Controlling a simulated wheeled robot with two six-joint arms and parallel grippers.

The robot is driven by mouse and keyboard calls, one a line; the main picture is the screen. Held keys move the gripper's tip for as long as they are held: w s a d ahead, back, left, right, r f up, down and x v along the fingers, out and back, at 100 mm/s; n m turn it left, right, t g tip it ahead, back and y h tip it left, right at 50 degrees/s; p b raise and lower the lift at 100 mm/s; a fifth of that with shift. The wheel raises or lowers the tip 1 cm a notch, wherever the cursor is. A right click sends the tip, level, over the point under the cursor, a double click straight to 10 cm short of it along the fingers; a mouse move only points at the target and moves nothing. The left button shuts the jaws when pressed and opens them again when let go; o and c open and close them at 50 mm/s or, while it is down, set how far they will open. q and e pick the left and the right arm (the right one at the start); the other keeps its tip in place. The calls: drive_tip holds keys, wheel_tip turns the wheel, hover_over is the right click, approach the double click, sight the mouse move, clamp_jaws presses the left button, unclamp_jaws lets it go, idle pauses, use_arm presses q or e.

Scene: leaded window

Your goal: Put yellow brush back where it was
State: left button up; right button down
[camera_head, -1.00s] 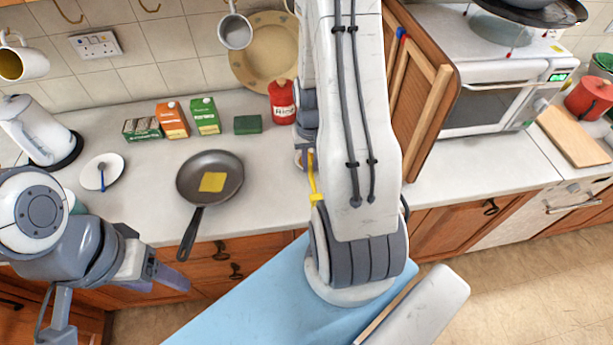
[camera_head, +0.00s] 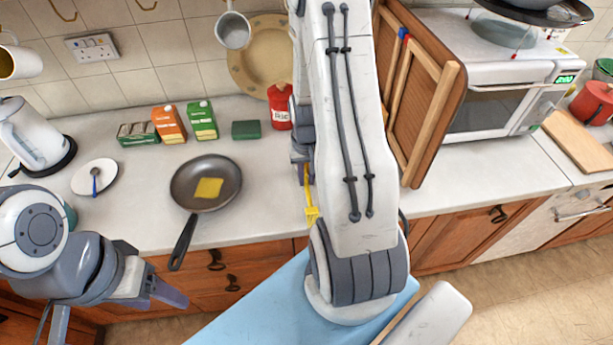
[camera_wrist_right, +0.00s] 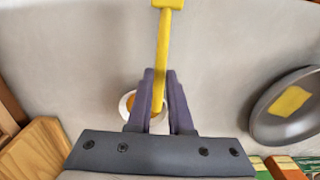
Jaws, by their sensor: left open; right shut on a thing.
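My right gripper (camera_wrist_right: 161,85) is shut on the handle; in the head view the right arm hides most of this gripper. My left gripper (camera_head: 168,292) is open and empty, low at the left in front of the drawers.
A dark pan (camera_head: 184,176) with a yellow square (camera_head: 208,188) lies on the counter (camera_head: 130,215). A white saucer (camera_head: 82,184) with a blue utensil, a kettle (camera_head: 30,135), cartons and a red tin (camera_head: 281,105) stand around.

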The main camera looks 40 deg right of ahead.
sight(307, 183)
drive_tip(key=c, duration=0.8)
unclamp_jaws()
drive_tip(key=shift+f, duration=0.1)
drive_tip(key=shift+r+p, duration=0.4)
drive_tip(key=shift+r, duration=0.4)
wheel_tip(307, 183, up, 11)
drive_tip(key=shift+r+b, duration=0.1)
drive_tip(key=shift+b, duration=0.95)
